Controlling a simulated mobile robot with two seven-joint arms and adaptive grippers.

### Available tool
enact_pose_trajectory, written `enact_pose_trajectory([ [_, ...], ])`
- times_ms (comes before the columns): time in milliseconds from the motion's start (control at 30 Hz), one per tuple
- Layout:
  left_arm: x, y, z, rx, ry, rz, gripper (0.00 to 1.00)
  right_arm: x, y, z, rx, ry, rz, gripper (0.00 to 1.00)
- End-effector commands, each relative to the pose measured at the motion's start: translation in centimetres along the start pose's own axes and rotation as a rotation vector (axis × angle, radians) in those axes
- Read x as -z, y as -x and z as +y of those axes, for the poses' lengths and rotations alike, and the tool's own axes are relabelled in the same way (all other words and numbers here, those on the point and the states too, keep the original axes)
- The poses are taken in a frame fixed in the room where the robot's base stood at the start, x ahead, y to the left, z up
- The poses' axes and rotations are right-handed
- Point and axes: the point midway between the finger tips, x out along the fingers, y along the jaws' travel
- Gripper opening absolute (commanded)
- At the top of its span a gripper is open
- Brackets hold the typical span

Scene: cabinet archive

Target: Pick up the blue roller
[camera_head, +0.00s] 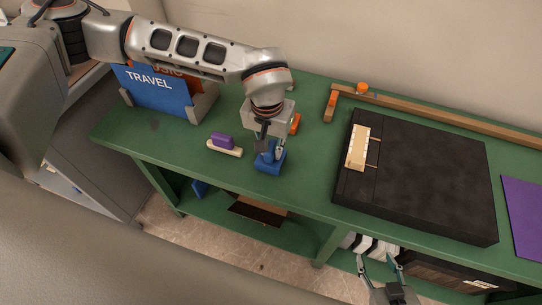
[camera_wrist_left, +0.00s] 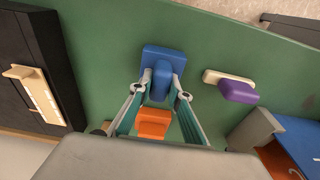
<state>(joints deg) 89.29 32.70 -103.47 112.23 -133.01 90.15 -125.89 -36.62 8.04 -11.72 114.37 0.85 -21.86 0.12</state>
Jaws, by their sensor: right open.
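The blue roller (camera_head: 269,165) is a blue block with an upright handle, on the green table near its front edge. It also shows in the left wrist view (camera_wrist_left: 163,54), top centre. My left gripper (camera_head: 268,148) points down over it, with its fingers close against both sides of the handle, partly hiding it. In the left wrist view my left gripper (camera_wrist_left: 163,76) shows the handle between its fingertips. Whether the block is clear of the table is hard to tell. My right gripper (camera_head: 380,268) is open and empty at the bottom, in front of the table.
A purple block on a cream base (camera_head: 224,145) lies to the left. An orange object (camera_head: 295,123) is just behind my left gripper. A holder with a blue TRAVEL folder (camera_head: 157,92) stands at the far left. A large black case (camera_head: 430,180) fills the right side. A wooden rail (camera_head: 440,116) runs behind it.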

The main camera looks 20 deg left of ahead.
Motion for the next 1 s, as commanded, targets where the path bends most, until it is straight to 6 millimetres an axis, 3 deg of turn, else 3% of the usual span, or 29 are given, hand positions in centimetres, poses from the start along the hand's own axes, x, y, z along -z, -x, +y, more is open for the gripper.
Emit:
enact_pose_trajectory([
  [367, 0.0, 0.1, 0.0, 0.0, 0.0, 0.0, 0.0, -0.2, 0.0, -0.1, 0.001, 0.0, -0.004, 0.49],
  [567, 0.2, 1.3, 0.0, 0.0, 0.0, 0.002, 0.0, -0.2, 0.0, -0.1, 0.001, -0.001, -0.004, 0.49],
  [767, 0.8, 4.7, 0.0, -0.001, 0.0, 0.007, 0.0, 0.2, 0.1, 0.0, 0.002, -0.003, 0.0, 0.49],
  [1000, 1.5, 11.4, 0.0, 0.0, 0.0, 0.008, 0.0, 0.6, 0.3, -0.1, 0.005, -0.008, 0.003, 0.49],
])
